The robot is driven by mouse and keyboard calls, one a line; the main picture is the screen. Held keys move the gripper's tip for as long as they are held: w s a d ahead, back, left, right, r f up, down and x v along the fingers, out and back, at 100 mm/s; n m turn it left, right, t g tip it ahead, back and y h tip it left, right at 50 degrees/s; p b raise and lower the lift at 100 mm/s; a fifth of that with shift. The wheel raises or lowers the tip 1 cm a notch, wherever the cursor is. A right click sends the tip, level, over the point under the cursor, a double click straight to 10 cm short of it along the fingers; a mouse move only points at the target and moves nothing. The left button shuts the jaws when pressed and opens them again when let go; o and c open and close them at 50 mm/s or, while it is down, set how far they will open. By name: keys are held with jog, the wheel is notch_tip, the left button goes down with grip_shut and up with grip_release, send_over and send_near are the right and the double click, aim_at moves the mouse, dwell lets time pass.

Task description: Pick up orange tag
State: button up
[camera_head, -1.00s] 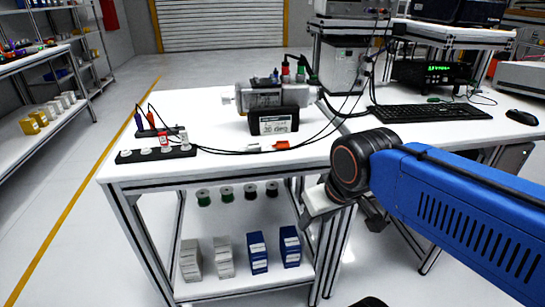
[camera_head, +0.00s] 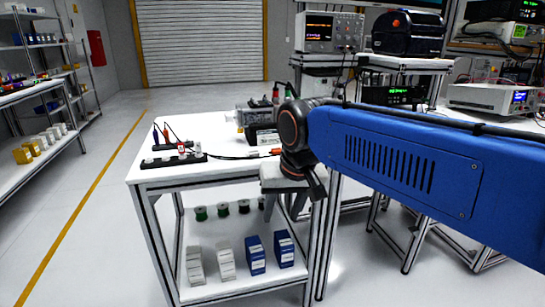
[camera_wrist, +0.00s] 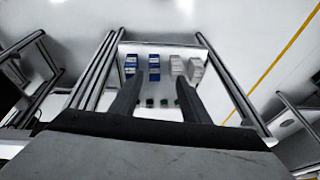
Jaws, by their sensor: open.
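A small orange piece, likely the orange tag (camera_head: 276,151), lies on the white table top (camera_head: 215,125) near its front edge. My arm's dark joint partly hides it in the head view. My gripper (camera_wrist: 158,82) is open in the wrist view, with two dark fingers apart and nothing between them. It hangs in front of the table, below the top, and faces the lower shelf. The orange piece is not seen in the wrist view.
A black power strip (camera_head: 173,160) with plugs and cables lies at the table's left. A grey servo unit (camera_head: 257,117) stands behind the tag area. Blue boxes (camera_head: 255,255), white boxes and several spools are on the lower shelf. Open floor lies left.

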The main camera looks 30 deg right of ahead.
jog(key=w+d+r+m+g, duration=0.1)
jog(key=w+d+r+m, duration=0.45)
jog(key=w+r, duration=0.25)
jog(key=w+d+r+m+g, duration=0.2)
jog(key=w+d+r+m, duration=0.2)
jog(key=w+r+m, duration=0.3)
jog(key=w+d+r+m+g, duration=0.1)
jog(key=w+d+r+m, duration=0.35)
jog(key=w+r, duration=0.4)
send_over(277, 149)
jog(key=shift+m, duration=0.4)
notch_tip(277, 149, down, 13)
jog(key=shift+s+d+r, duration=0.1)
jog(key=shift+s+r, duration=0.05)
jog(key=shift+f, duration=2.8)
grip_shut()
